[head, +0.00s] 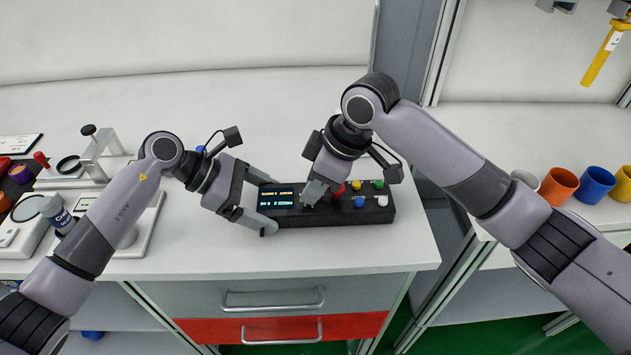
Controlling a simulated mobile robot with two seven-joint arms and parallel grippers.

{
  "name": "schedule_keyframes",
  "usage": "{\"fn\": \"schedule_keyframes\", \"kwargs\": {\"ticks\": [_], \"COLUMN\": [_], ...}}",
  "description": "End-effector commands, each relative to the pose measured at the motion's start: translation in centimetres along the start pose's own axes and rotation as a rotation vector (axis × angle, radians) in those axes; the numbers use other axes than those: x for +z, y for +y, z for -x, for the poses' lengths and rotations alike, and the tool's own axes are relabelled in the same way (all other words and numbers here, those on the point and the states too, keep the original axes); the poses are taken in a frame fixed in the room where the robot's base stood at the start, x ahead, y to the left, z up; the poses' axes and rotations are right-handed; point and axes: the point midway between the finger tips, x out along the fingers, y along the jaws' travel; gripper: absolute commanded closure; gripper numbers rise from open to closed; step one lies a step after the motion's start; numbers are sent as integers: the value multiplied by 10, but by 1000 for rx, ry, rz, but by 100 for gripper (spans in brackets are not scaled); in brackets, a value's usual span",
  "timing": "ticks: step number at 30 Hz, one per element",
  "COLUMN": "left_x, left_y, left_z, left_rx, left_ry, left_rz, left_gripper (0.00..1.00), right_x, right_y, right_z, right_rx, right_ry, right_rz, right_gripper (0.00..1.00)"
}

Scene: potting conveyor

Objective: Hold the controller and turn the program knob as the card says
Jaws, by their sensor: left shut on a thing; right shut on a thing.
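The controller (345,216) is a black box lying on the white worktop. Its lit display (277,198) is on the left, with text too small to read. Red, green, yellow, blue and white controls are on its right part. My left gripper (264,202) is shut on the controller's left end, one finger at the back edge and one at the front. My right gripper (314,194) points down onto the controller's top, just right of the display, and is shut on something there. The program knob is hidden by that gripper. I cannot identify a card with the program.
Orange (557,187) and blue (594,185) pots stand on the right surface. Drawers (285,298) are below the front edge. The worktop behind the controller is clear.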

Motion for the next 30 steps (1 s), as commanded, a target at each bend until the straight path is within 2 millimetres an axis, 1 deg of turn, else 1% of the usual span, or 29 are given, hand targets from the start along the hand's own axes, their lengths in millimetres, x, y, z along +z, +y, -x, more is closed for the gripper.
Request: {"fn": "schedule_keyframes", "kwargs": {"ticks": [6, 19, 20, 21, 22, 30], "left_x": [0, 0, 0, 0, 0, 0], "left_y": [0, 0, 0, 0, 0, 0], "left_z": [0, 0, 0, 0, 0, 0], "left_rx": [0, 0, 0, 0, 0, 0], "left_ry": [0, 0, 0, 0, 0, 0], "left_rz": [0, 0, 1, 1, 1, 0], "left_gripper": [32, 32, 32, 32, 32, 32], "right_x": [-1, -2, -2, -2, -2, -1], "right_y": [-1, -1, -1, -1, -1, 0], "right_z": [1, 1, 1, 1, 1, 1], "right_rx": [21, 25, 25, 25, 25, 25], "right_ry": [4, 5, 5, 6, 5, 3], "right_rz": [-48, -58, -58, -58, -58, -58], "right_gripper": [100, 100, 72, 58, 49, 49]}}
